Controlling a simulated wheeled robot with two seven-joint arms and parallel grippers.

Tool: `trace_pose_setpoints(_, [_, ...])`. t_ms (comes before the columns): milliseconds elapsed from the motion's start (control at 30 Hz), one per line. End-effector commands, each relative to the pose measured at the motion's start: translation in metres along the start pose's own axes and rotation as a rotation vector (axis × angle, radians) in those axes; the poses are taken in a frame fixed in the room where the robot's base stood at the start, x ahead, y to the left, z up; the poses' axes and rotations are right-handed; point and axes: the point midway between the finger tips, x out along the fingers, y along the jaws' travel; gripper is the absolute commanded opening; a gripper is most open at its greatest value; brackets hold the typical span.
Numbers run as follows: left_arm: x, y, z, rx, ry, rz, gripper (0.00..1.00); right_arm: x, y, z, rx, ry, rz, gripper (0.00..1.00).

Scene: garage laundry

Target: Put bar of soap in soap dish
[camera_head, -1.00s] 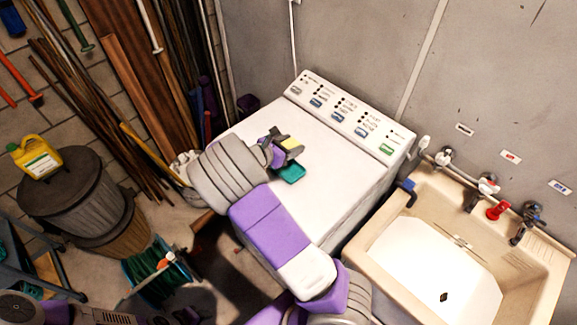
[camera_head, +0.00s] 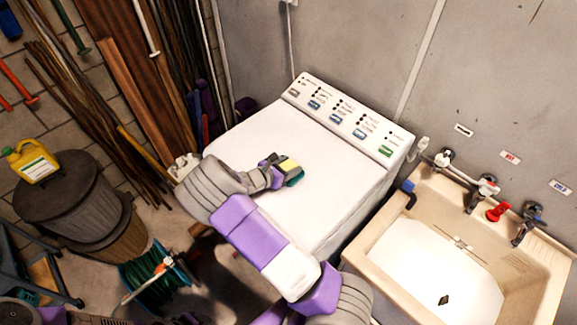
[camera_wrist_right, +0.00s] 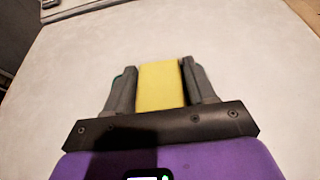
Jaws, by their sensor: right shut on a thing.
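The yellow bar of soap (camera_head: 289,165) is between the fingers of my right gripper (camera_head: 284,167), over the white top of the washing machine. In the right wrist view the soap (camera_wrist_right: 161,86) sits between the two dark fingers of the right gripper (camera_wrist_right: 162,84), which is shut on it. The teal soap dish (camera_head: 297,179) is at and partly behind the gripper in the head view, mostly hidden by it. Only thin teal slivers show beside the fingers in the wrist view. I cannot tell whether the soap touches the dish. My left gripper is not in view.
The washing machine top (camera_head: 330,185) is clear around the gripper. Its control panel (camera_head: 350,115) rises at the back. A beige sink (camera_head: 380,235) with taps stands to the right. Bins, a hose reel (camera_head: 160,275) and leaning poles stand to the left.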

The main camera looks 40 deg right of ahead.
Motion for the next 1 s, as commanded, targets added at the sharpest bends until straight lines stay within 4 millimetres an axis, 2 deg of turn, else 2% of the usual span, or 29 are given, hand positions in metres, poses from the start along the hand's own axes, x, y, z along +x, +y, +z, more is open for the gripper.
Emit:
trace_pose_setpoints(300, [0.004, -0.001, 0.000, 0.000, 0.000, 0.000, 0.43, 0.002, 0.000, -0.004, 0.000, 0.000, 0.000, 0.17])
trace_pose_setpoints(333, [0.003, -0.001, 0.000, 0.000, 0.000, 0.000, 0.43, 0.001, 0.000, -0.004, 0.000, 0.000, 0.000, 0.59])
trace_pose_setpoints(467, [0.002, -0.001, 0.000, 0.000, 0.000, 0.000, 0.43, 0.001, 0.000, -0.003, 0.000, 0.000, 0.000, 0.79])
trace_pose_setpoints(800, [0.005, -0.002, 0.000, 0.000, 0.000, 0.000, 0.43, 0.002, 0.000, -0.004, 0.000, 0.000, 0.000, 0.80])
trace_pose_setpoints(1000, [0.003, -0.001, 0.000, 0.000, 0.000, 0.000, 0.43, -0.030, 0.002, -0.004, 0.002, 0.003, 0.004, 0.80])
